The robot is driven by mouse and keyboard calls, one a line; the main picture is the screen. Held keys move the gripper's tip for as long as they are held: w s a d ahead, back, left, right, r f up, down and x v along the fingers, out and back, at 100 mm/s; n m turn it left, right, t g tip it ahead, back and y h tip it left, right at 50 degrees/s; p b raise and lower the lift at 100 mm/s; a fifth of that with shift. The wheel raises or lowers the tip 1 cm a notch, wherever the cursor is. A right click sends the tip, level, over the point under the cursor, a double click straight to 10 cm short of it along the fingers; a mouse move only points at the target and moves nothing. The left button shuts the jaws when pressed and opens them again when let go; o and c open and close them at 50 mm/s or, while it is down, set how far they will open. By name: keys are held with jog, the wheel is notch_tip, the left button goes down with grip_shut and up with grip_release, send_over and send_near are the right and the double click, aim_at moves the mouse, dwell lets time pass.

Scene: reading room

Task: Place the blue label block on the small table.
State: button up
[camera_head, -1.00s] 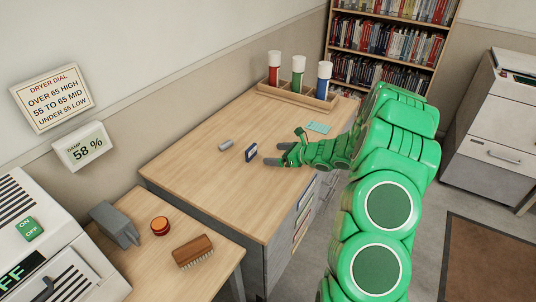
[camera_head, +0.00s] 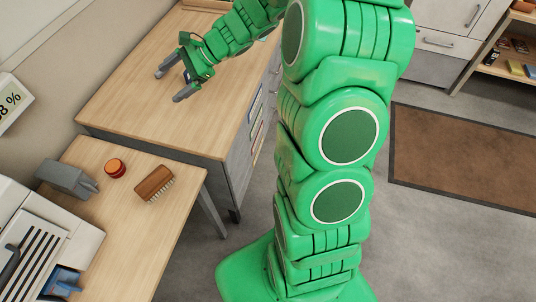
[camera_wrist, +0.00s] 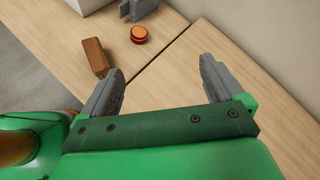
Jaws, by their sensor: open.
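The small table (camera_head: 125,235) stands at lower left in the head view. On it are a grey stapler-like block (camera_head: 68,179), a round red-orange tin (camera_head: 115,168) and a brown brush (camera_head: 154,183). My gripper (camera_head: 172,84) is over the larger wooden desk (camera_head: 130,95), fingers apart and pointing toward the small table. In the wrist view the gap between the fingers (camera_wrist: 160,88) is empty, with bare wood beneath. The blue label block stood on the desk in the earlier frame. I cannot make it out now; my gripper may hide it.
The desk adjoins the small table. A white machine (camera_head: 90,238) is at lower left. White cabinets (camera_head: 445,45) and a low shelf (camera_head: 515,75) are at upper right. A brown rug (camera_head: 465,155) lies on the floor. The small table's front part is bare.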

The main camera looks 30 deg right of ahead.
jog(key=s+a+r+n+g+h, duration=0.2)
jog(key=s+r+n, duration=0.15)
jog(key=s, duration=0.65)
jog(key=s+a+r+n+g+h, duration=0.2)
jog(key=s+n, duration=0.3)
jog(key=s, duration=0.4)
jog(key=s+d+r+n+h, duration=0.1)
jog(key=s+d+n+h, duration=0.2)
jog(key=s, duration=0.6)
jog(key=s+d+r+n+h, duration=0.1)
jog(key=s+d+n+h, duration=0.3)
jog(key=s+d, duration=0.4)
jog(key=shift+s+g, duration=0.4)
jog(key=shift+s, duration=0.2)
jog(key=shift+o, duration=0.5)
jog(key=shift+s+d+r+h, duration=0.1)
jog(key=shift+s+d+h, duration=0.2)
jog(key=shift+d, duration=0.1)
jog(key=shift+w, duration=0.1)
